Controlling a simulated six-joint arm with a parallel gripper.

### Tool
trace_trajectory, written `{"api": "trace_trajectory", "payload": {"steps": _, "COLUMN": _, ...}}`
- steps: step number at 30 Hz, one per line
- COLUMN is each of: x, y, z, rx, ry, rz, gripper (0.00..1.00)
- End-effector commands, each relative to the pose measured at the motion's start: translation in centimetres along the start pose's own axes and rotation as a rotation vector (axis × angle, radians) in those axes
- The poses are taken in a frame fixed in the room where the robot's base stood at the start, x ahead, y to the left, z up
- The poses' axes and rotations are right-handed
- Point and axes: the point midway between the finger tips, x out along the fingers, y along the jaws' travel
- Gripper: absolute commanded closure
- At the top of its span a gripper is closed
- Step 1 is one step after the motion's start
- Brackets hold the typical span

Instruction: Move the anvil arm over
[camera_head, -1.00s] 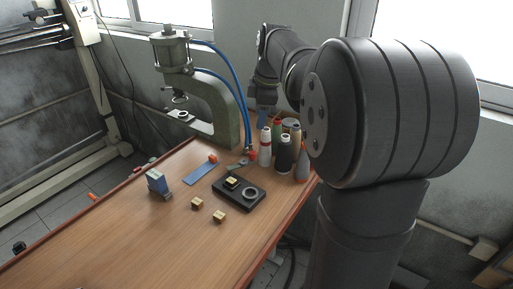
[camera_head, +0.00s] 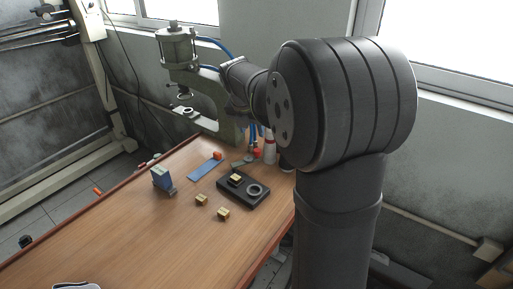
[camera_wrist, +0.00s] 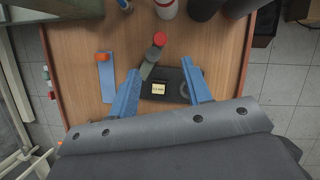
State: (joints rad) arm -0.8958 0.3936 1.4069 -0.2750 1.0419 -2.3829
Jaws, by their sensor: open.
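A grey arm (camera_wrist: 150,62) with a red knob (camera_wrist: 160,39) lies at the far edge of a black base plate (camera_wrist: 172,80); it looks like the anvil arm. In the head view the same grey arm (camera_head: 241,162) and red knob (camera_head: 256,154) lie beyond the base plate (camera_head: 244,201). The plate carries a brass block (camera_wrist: 158,88) and a grey ring (camera_head: 254,190). My gripper (camera_wrist: 160,66) is open, its blue fingers spread on either side of the grey arm and brass block in the wrist view. I see nothing between the fingers touching them. My arm hides part of the head view.
A green press (camera_head: 205,100) stands at the back. A blue strip (camera_head: 204,171) with an orange block lies left of the plate. Bottles (camera_head: 269,148) stand behind. The front table (camera_head: 150,240) is mostly clear.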

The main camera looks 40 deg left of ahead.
Motion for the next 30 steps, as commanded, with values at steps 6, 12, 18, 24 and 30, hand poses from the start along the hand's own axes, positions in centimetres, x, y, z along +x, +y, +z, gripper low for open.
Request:
{"api": "trace_trajectory", "payload": {"steps": 6, "x": 5.0, "y": -0.1, "z": 0.0, "rx": 0.001, "ry": 0.003, "rz": -0.003, "gripper": 0.55}}
{"api": "trace_trajectory", "payload": {"steps": 12, "x": 8.8, "y": 0.0, "z": 0.0, "rx": 0.001, "ry": 0.002, "rz": -0.001, "gripper": 0.55}}
{"api": "trace_trajectory", "payload": {"steps": 18, "x": 10.8, "y": 0.0, "z": 0.0, "rx": 0.002, "ry": 0.0, "rz": 0.001, "gripper": 0.55}}
{"api": "trace_trajectory", "payload": {"steps": 24, "x": 11.3, "y": 0.0, "z": 0.0, "rx": 0.002, "ry": 0.0, "rz": 0.001, "gripper": 0.55}}
{"api": "trace_trajectory", "payload": {"steps": 30, "x": 11.2, "y": 0.0, "z": 0.0, "rx": 0.002, "ry": 0.0, "rz": 0.001, "gripper": 0.63}}
